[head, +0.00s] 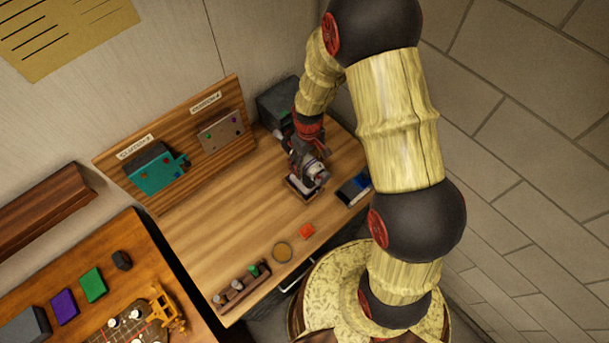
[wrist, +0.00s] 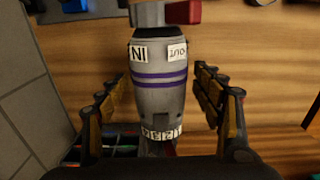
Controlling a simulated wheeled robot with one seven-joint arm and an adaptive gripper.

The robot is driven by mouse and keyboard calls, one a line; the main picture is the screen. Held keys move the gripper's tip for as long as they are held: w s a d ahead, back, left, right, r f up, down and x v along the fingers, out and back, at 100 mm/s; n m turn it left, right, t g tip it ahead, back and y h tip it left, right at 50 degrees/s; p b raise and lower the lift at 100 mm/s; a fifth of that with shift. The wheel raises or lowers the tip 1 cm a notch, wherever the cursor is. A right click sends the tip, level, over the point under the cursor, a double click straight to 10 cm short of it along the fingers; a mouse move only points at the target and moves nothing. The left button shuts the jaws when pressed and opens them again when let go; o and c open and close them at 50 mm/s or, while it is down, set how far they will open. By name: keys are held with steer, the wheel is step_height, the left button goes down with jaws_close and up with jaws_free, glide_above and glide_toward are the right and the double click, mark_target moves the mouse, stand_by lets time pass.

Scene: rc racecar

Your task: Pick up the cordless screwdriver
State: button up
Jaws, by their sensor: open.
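The cordless screwdriver (wrist: 160,85) shows in the wrist view as a grey, rounded body with two purple bands and white labels with dark marks. It lies between the two fingers of my gripper (wrist: 163,110), with a visible gap on each side. The fingers are open and do not appear to touch it. Its lower end is partly hidden by my gripper's dark body. In the head view my gripper (head: 305,172) is low over the right part of the wooden table, and the screwdriver is largely hidden there.
A dark box (head: 280,103) stands at the back. A wooden board (head: 180,120) holds parts. The table's middle is clear.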

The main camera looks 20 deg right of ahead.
steer(key=shift+f, duration=0.2)
steer(key=shift+c, duration=1.1)
steer(key=c, duration=1.5)
steer(key=shift+w+r, duration=0.1)
jaws_close()
